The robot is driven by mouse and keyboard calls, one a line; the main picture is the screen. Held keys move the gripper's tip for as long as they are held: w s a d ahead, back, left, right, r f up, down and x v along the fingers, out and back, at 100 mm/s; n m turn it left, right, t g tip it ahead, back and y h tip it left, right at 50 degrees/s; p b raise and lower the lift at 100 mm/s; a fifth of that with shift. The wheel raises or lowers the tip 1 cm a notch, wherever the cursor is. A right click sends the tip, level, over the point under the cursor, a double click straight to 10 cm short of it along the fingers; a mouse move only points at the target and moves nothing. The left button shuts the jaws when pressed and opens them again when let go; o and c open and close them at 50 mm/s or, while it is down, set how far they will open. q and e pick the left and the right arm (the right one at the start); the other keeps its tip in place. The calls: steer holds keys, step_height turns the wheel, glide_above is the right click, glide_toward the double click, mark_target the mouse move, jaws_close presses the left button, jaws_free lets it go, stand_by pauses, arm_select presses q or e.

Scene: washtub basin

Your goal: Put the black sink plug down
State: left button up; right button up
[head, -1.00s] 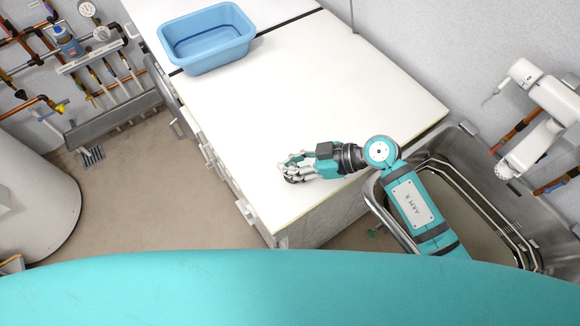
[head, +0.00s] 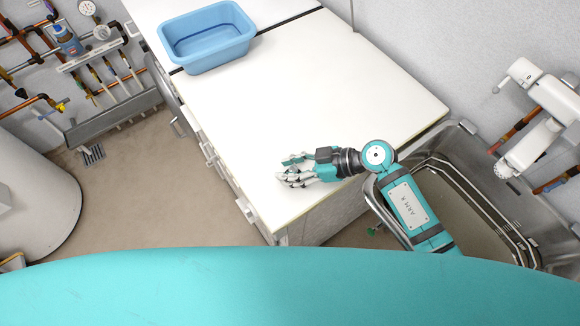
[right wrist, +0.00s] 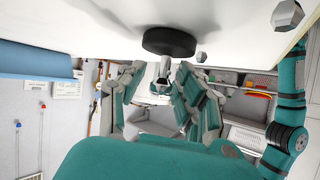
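The black sink plug (right wrist: 170,42) shows in the right wrist view as a dark round disc with a metal stem (right wrist: 163,70). It appears to rest against the white worktop (head: 330,95), which is upside down in that view. My right gripper (head: 283,170) is low over the worktop's near left edge, its fingers spread. In the right wrist view its fingers stand on either side of the stem and look apart from it. In the head view the plug is not visible, likely hidden under the hand. My left gripper is not in view.
A blue basin (head: 206,40) stands at the far left of the worktop. A metal sink (head: 470,215) lies to the right, under my right arm. A white fixture (head: 545,100) is at the right wall. The middle of the worktop is clear.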

steer(key=shift+r, duration=0.15)
steer(key=b+v, duration=0.1)
steer(key=v, duration=1)
steer(key=shift+s+d+b, duration=0.1)
steer(key=shift+d+b, duration=0.05)
steer(key=shift+b, duration=0.15)
steer(key=shift+d+r, duration=0.25)
steer(key=shift+d, duration=0.05)
